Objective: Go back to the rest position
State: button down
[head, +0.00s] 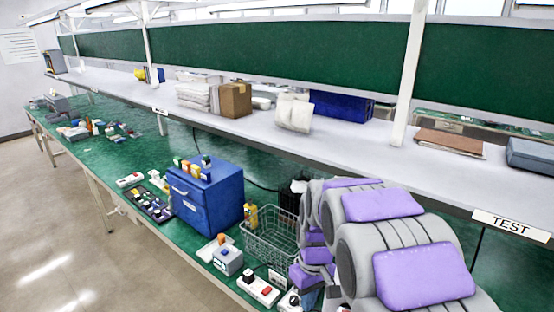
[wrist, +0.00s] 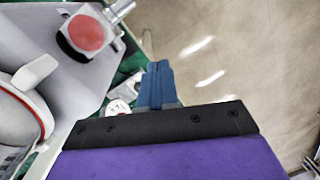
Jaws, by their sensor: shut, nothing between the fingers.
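My gripper (wrist: 155,84) shows in the wrist view as a pair of blue fingers pressed together, with nothing between them. The fingers point over the edge of the green bench, with the floor beyond. In the head view my grey arm with purple pads fills the lower right, and the fingers cannot be made out there. The rest position itself is not marked by anything in view.
A grey device with a red round button (wrist: 86,33) is close by in the wrist view. In the head view, a wire basket (head: 270,240), a blue drawer box (head: 207,195) and a red-and-white switch box (head: 260,290) stand on the green bench. Open floor (head: 60,220) lies left.

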jog(key=s+d+r+m, duration=0.1)
jog(key=s+d+m, duration=0.1)
jog(key=s, duration=0.7)
jog(key=s+d+r+m, duration=0.2)
jog(key=s, duration=0.8)
jog(key=s+d+r+m, duration=0.2)
jog(key=s, duration=0.7)
jog(key=shift+s+d+h+b, duration=0.3)
jog(key=shift+s+d, duration=0.05)
jog(key=shift+s, duration=0.05)
